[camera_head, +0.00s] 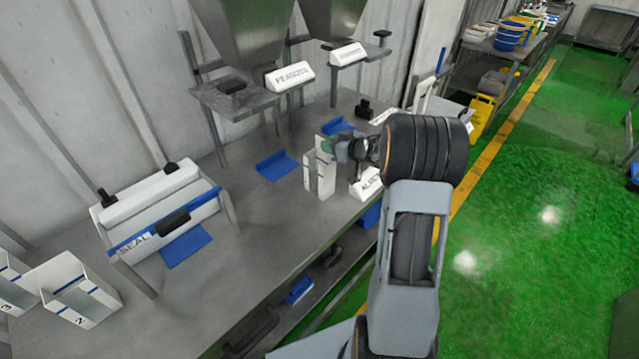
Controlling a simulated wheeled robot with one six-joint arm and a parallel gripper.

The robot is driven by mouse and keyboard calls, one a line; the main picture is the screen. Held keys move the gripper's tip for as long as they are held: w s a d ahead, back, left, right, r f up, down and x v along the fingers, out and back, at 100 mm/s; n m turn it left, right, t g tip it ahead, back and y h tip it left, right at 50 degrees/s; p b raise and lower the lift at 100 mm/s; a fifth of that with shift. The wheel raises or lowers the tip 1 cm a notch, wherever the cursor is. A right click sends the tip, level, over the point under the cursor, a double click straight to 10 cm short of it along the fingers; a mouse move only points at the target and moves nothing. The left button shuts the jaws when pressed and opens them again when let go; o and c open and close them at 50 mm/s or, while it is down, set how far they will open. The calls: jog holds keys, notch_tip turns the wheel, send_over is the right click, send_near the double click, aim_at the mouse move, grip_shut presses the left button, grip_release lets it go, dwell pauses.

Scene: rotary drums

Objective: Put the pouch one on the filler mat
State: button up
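An open-topped white pouch with a blue stripe (318,180) is upright near the table's right edge; its number does not show, so I cannot read whether it is pouch one. My gripper (328,148) is at its upper right edge and appears shut on it, with the fingertips partly hidden. I cannot tell whether its base touches the table. One blue mat (277,166) lies left of the pouch, below the hopper labelled PEANUTS. Another blue mat (338,125) lies behind the pouch, partly hidden by it and my gripper.
Pouches marked 2 (82,290) and 3 (12,285) stand at the table's left. A sealer (160,215) with a blue mat (186,246) stands near them. The hopper stand (235,98) rises behind. A white label block (366,186) is right of the held pouch. The table's front middle is clear.

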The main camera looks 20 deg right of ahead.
jog(key=shift+w+a+f, duration=0.2)
jog(key=shift+w+a, duration=0.1)
jog(key=shift+w, duration=0.35)
grip_shut()
